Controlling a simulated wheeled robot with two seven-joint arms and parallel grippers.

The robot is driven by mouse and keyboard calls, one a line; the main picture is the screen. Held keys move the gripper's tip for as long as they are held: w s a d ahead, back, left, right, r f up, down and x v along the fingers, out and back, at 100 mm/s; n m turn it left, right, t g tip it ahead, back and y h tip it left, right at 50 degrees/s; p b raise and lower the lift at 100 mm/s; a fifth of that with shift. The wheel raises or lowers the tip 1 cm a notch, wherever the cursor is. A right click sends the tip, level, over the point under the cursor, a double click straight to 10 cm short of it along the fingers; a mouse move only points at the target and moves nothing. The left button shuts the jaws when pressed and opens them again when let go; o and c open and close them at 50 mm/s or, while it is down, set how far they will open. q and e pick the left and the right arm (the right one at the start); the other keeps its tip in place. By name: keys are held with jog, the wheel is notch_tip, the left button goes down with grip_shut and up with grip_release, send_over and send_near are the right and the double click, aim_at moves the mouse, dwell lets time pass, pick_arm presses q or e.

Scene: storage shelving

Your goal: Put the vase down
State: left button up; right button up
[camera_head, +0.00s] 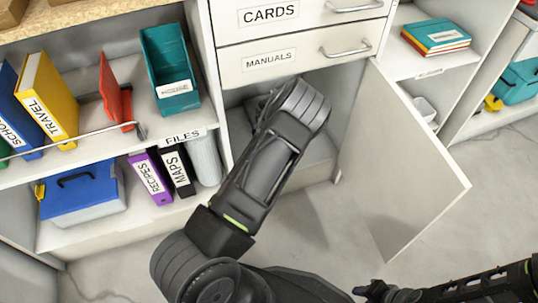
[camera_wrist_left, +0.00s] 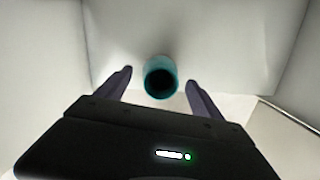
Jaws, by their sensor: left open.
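The teal vase (camera_wrist_left: 161,79) shows in the left wrist view as a round, dark opening with a teal rim and side. It lies between the two spread fingers of my left gripper (camera_wrist_left: 158,76), with gaps visible on both sides. In the head view my left arm reaches into the open cabinet compartment (camera_head: 315,146) under the MANUALS drawer. The arm hides the vase and the left gripper there. My right arm's dark end (camera_head: 380,291) shows at the bottom right edge; its jaws cannot be made out.
The cabinet door (camera_head: 400,165) stands open to the right of the compartment. The MANUALS drawer (camera_head: 300,55) is closed above. On the left are shelves with binders, a teal bin (camera_head: 168,65) and a blue box (camera_head: 82,193). Pale walls (camera_wrist_left: 230,40) enclose the left gripper.

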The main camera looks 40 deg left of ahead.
pick_arm(q)
jog(key=r, duration=0.2)
jog(key=r+p, duration=0.1)
jog(key=r, duration=0.1)
jog(key=shift+s+d+r, duration=0.2)
dwell(0.5)
jog(key=s+d+f+m+g, duration=0.1)
jog(key=s+d+f+m, duration=0.25)
jog(key=s+m, duration=0.3)
jog(key=s+d+f+m+h, duration=0.1)
jog(key=s+d+f+m, duration=0.3)
jog(key=m, duration=0.3)
jog(key=s+d+f+m+g, duration=0.1)
jog(key=s+d+f+m, duration=0.1)
jog(key=s+d+m, duration=0.3)
jog(key=s+d+r+m+t+h, duration=0.1)
jog(key=s+d+r+m+h, duration=0.1)
jog(key=d+m, duration=0.7)
jog(key=s+d+r+m+t+h, duration=0.1)
jog(key=s+d+r+m, duration=0.3)
jog(key=m, duration=1.1)
jog(key=s+d, duration=0.3)
jog(key=d, duration=0.2)
jog(key=shift+s+d+m+h, duration=0.2)
jog(key=shift+d+m+h, duration=0.15)
jog(key=shift+d+h, duration=0.05)
